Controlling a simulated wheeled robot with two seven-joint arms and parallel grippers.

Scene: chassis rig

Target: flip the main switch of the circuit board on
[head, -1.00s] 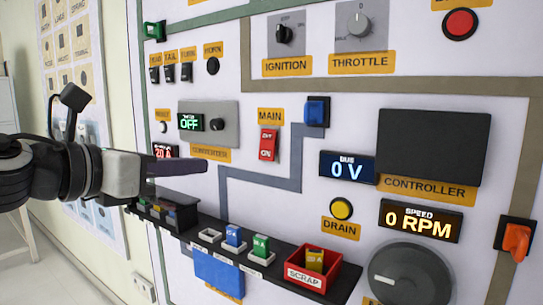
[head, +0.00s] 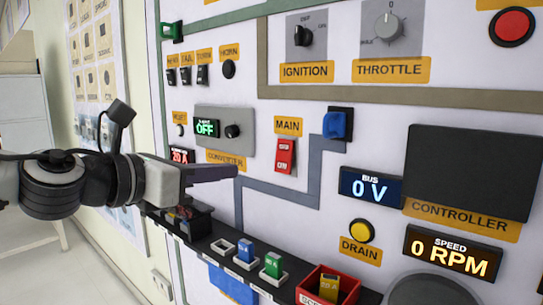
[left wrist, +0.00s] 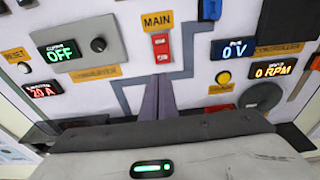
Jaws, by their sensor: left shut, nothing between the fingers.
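The main switch (head: 286,157) is a red rocker under the yellow MAIN label on the white board (head: 300,225). It also shows in the left wrist view (left wrist: 161,48), straight ahead of the fingertips. My left gripper (head: 233,172) is shut and empty. In the head view its tips are left of the switch and a little below it. In the left wrist view its shut fingers (left wrist: 160,82) point up toward the switch, with a small gap in the picture. Whether they touch the board is not clear. My right gripper is not in view.
A black shelf (head: 222,232) with small coloured fuses and a red SCRAP bin (head: 312,279) juts out below the switch. The converter panel (head: 225,133) is left of the switch, and a blue connector (head: 338,124) is right of it. The bus display (head: 370,187) reads 0 V.

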